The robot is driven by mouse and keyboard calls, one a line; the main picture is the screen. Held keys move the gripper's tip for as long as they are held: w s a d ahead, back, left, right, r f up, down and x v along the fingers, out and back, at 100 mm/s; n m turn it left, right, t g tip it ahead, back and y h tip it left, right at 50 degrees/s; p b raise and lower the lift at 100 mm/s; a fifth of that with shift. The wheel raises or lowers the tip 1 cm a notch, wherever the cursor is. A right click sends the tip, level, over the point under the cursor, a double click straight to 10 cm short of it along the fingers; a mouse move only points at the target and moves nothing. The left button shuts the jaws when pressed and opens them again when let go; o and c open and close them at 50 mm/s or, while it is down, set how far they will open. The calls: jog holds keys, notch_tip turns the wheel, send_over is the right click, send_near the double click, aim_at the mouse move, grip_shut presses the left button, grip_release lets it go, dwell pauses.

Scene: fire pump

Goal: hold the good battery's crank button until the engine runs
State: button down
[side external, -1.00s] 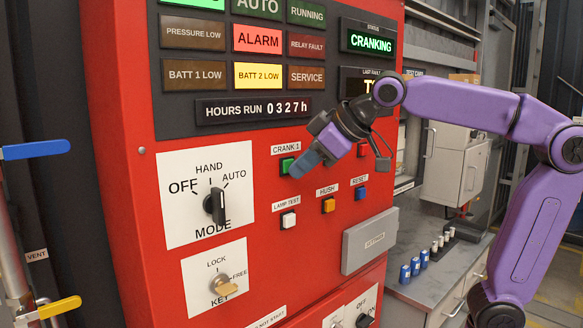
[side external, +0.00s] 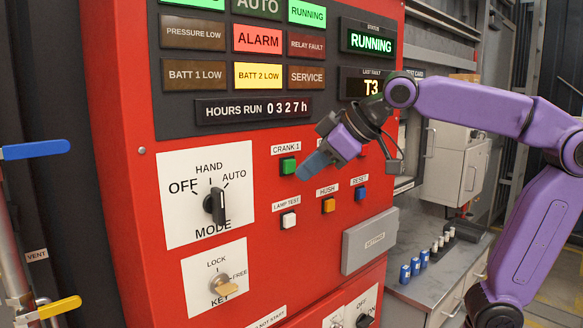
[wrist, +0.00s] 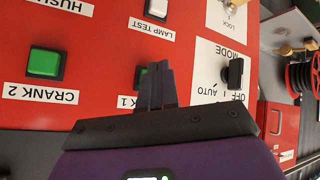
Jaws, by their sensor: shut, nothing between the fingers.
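The green CRANK 1 button (side external: 288,166) sits on the red panel under its label and is lit or bright green. In the wrist view its edge (wrist: 139,76) shows beside my fingers, partly hidden. My gripper (side external: 306,170) is shut and empty, its fingertips just right of the CRANK 1 button, apparently clear of it. In the wrist view the closed fingers (wrist: 157,68) point at the panel. The status display (side external: 371,41) reads RUNNING, and the RUNNING lamp (side external: 307,12) is lit green. The BATT 2 LOW lamp (side external: 258,75) is lit yellow; BATT 1 LOW (side external: 195,75) is dark.
The CRANK 2 button (wrist: 45,62) is green. White LAMP TEST (side external: 288,220), orange HUSH (side external: 328,205) and blue RESET (side external: 361,194) buttons are nearby below. The mode knob (side external: 215,206) and key switch (side external: 223,284) are at left. The ALARM lamp (side external: 258,39) is red.

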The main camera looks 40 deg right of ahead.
jog(key=s, duration=0.5)
dwell(0.3)
dwell(0.4)
jog(key=s+a+f+n+g, duration=0.1)
jog(key=s+f+n+g, duration=0.15)
jog(key=s+f, duration=0.4)
jog(key=s+f+n+g, duration=0.1)
jog(key=s+f+g, duration=0.2)
jog(key=f, duration=0.7)
jog(key=s+d+f+n+g+h, duration=0.1)
jog(key=s+d+f, duration=0.4)
jog(key=s+f, duration=0.5)
jog(key=shift+s+f+n+g+h, duration=0.4)
jog(key=shift+s+g+h, duration=0.35)
jog(key=shift+g, duration=0.4)
